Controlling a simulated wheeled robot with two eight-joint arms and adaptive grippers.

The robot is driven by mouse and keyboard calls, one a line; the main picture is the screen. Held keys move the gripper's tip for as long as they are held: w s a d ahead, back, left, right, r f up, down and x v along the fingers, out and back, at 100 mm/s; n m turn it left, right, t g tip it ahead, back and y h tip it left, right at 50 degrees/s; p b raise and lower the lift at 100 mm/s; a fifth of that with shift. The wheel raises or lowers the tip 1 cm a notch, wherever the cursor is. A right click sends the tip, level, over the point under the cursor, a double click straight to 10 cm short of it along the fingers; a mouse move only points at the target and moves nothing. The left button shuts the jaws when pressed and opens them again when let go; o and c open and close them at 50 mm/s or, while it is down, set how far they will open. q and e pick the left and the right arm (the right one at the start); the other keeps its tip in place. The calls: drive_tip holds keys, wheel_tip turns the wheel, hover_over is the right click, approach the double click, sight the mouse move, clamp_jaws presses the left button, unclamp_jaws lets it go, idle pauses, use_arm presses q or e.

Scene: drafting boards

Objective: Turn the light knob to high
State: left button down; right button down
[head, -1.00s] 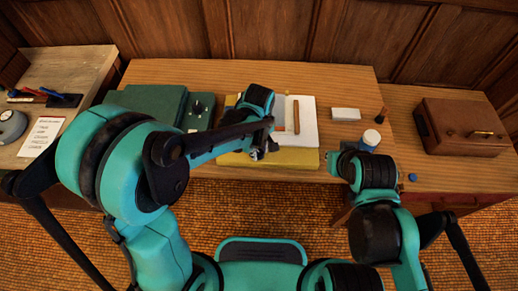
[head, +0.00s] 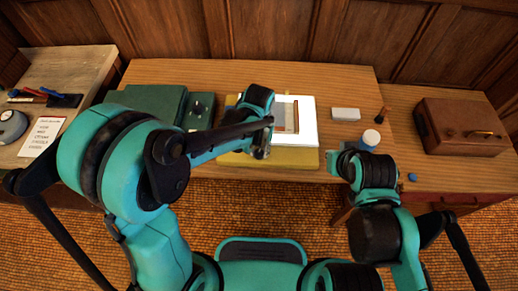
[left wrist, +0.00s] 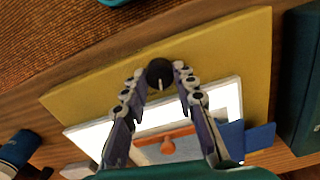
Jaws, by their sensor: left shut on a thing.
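The light knob (left wrist: 159,72) is a round black knob with a pale pointer line, on the yellow board (left wrist: 95,92). My left gripper (left wrist: 160,76) has its two fingertips on either side of it, shut on it. In the head view my left gripper (head: 262,152) is over the front of the yellow board (head: 300,159) and hides the knob. A bright white panel (head: 308,138) lies on the board behind the gripper, with a greyish sheet in its middle. My right gripper (head: 338,160) is by the table's front edge; its fingers are too small to read.
A blue jar with a white lid (head: 370,139) stands close to my right gripper. A white block (head: 346,114) and a brown box (head: 464,128) are to the right. A green case (head: 152,101) and a dark dial unit (head: 201,106) are at the left.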

sight(259, 152)
use_arm(q)
drive_tip(key=m, duration=0.4)
drive_tip(key=shift+m, duration=2.2)
drive_tip(key=c, duration=1.5)
unclamp_jaws()
wheel_tip(259, 152, up, 12)
